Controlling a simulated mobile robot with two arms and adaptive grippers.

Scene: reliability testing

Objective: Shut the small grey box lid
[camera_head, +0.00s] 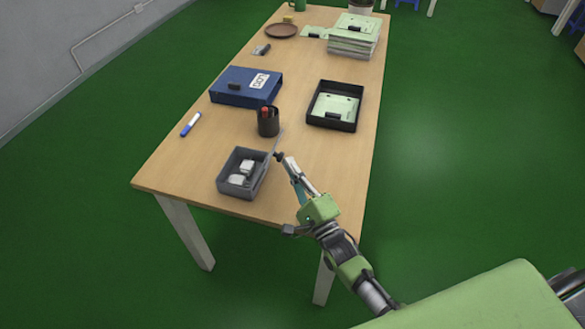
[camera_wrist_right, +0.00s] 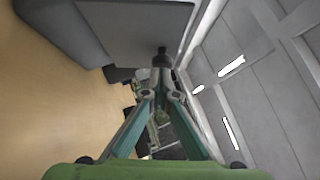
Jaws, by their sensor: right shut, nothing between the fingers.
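The small grey box (camera_head: 222,185) stands on the near end of the table, open, with small white items (camera_head: 241,172) inside. Its grey lid (camera_head: 269,152) stands up on the box's right side, seen nearly edge-on. In the right wrist view the lid (camera_wrist_right: 130,28) is a broad grey panel across the top. My right gripper (camera_head: 280,157) is shut and empty, just right of the lid, on its outer side. Its fingertips (camera_wrist_right: 162,57) appear at the lid's lower edge in the wrist view; I cannot tell whether they touch it. My left gripper is not in view.
A dark pen cup (camera_head: 268,126) stands just behind the box and lid. A blue binder (camera_head: 232,87), a black tray (camera_head: 333,124) with green papers, and a blue marker (camera_head: 190,125) lie farther back. The table (camera_head: 170,170) is clear left of the box.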

